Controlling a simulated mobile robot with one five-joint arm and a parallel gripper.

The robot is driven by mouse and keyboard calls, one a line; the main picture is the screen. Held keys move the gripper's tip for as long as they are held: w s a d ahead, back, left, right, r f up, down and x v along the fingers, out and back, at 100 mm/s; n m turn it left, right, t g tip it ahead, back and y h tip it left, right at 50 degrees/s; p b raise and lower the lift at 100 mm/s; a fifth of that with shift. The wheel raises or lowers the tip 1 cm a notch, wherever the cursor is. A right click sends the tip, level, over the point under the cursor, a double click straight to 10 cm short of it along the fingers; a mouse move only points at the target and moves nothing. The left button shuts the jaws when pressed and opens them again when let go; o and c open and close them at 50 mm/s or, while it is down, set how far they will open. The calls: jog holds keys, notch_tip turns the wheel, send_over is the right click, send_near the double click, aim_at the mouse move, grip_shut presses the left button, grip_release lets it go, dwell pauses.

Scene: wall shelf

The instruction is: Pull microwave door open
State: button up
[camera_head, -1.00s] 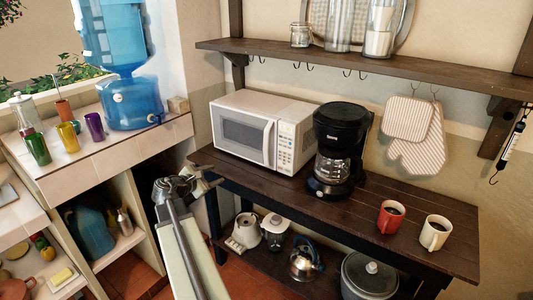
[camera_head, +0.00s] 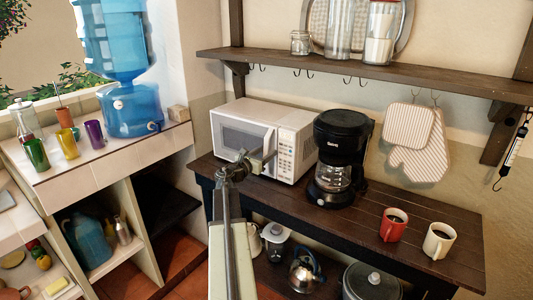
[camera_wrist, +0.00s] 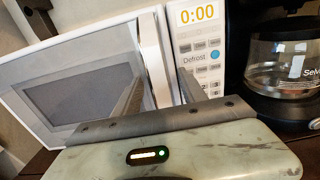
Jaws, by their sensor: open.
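The white microwave (camera_head: 290,155) stands on the dark wooden table, and its door (camera_head: 238,132) looks closed. In the wrist view, the dark door window (camera_wrist: 80,97) is at the left and the upright white handle (camera_wrist: 154,60) is near the middle. My gripper (camera_head: 263,160) is open in front of the lower right part of the door. In the wrist view, my gripper's fingers (camera_wrist: 161,78) point at the microwave, one to each side of the handle's line. I cannot tell whether they touch it. My gripper hides the handle's lower part in the head view.
A black coffee maker (camera_head: 341,150) with a glass pot stands close to the microwave's right. Red (camera_head: 393,225) and cream (camera_head: 438,241) mugs stand at the table's right end. A shelf (camera_head: 370,75) hangs above. Open floor lies left of the table.

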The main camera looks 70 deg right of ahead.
jog(key=shift+d, duration=0.15)
grip_shut()
jog(key=shift+s, duration=0.1)
dwell(1.3)
